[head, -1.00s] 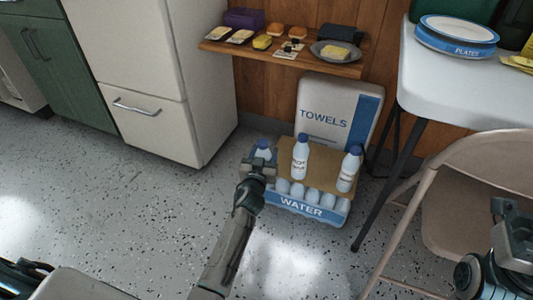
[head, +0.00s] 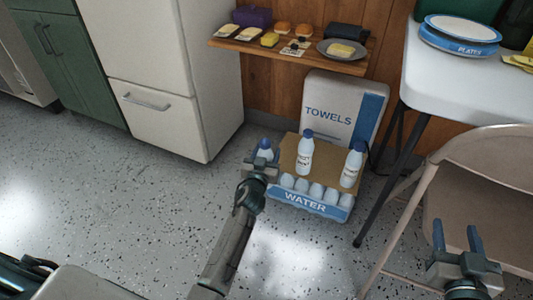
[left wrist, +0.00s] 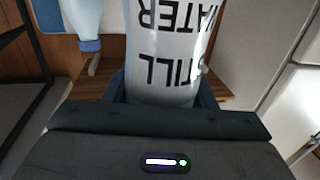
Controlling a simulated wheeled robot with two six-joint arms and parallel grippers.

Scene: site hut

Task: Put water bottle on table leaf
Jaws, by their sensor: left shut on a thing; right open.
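The water bottle (left wrist: 168,50), white with "STILL WATER" lettering, fills the middle of the left wrist view between the fingers of my left gripper (head: 262,165). In the head view its blue-capped top (head: 265,148) shows just behind that gripper, at the left of the water pack; its lower part is hidden. My left gripper is shut on it. I cannot tell whether it is clear of the pack. The table leaf, which I take to be the wooden board (head: 225,42) on the wall, is above and behind. My right gripper (head: 458,240) is open and empty before the chair.
Two more bottles (head: 305,155) (head: 351,167) stand on the water pack (head: 306,201), before a towels pack (head: 343,100). Food items and a grey plate (head: 341,52) crowd the board. A white table (head: 460,92) and folding chair (head: 478,200) stand right, a fridge (head: 160,60) left.

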